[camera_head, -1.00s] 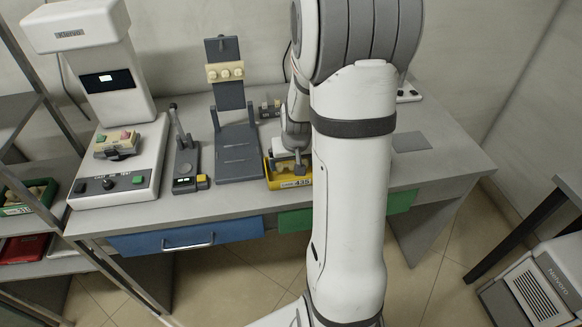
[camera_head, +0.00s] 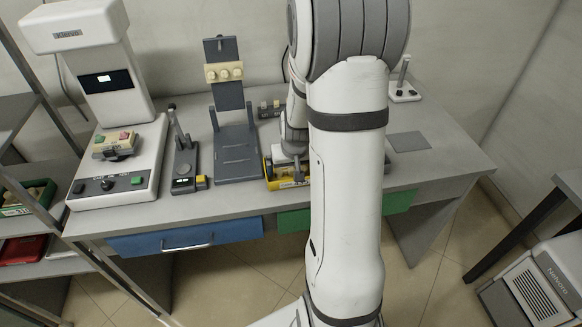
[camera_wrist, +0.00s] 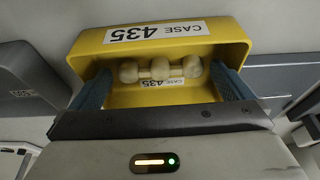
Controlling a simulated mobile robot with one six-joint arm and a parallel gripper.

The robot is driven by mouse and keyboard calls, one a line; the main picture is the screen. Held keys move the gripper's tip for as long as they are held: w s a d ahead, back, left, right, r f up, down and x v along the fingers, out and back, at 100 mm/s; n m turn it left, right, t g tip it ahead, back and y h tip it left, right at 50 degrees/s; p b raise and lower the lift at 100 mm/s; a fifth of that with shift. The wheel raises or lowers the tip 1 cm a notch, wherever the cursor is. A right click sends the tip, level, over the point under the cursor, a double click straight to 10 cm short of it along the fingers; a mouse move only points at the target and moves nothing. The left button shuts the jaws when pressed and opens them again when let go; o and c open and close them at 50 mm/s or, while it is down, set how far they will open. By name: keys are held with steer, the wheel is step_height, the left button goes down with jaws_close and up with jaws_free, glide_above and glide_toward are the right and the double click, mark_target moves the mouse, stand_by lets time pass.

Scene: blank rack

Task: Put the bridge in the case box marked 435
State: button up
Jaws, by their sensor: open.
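The yellow case box (camera_wrist: 165,38) fills the upper middle of the wrist view, its label reading CASE 435 upside down. In the head view the box (camera_head: 270,172) sits on the desk near its front edge, partly hidden by my arm. The bridge (camera_wrist: 160,70), three cream tooth shapes in a row, is inside the box by its labelled wall. My gripper (camera_wrist: 161,88) is open, its blue fingers reaching into the box on either side of the bridge, with gaps visible. In the head view my gripper (camera_head: 292,174) is over the box; the bridge is not discernible there.
A grey stand (camera_head: 236,150) holding a tan piece with three cream knobs (camera_head: 224,71) is left of the box. A small device (camera_head: 187,160) and a white machine (camera_head: 117,165) stand further left. A grey pad (camera_head: 408,141) lies on clear desk at right.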

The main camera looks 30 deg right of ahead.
steer(key=v, duration=1.2)
steer(key=s+a+r+n+y, duration=0.1)
steer(key=s+a+r+n, duration=0.2)
steer(key=s+a, duration=1)
step_height(320, 180, up, 3)
steer(key=shift+s+f+g+p, duration=0.15)
steer(key=shift+s+g+p, duration=0.25)
steer(key=shift+s, duration=0.25)
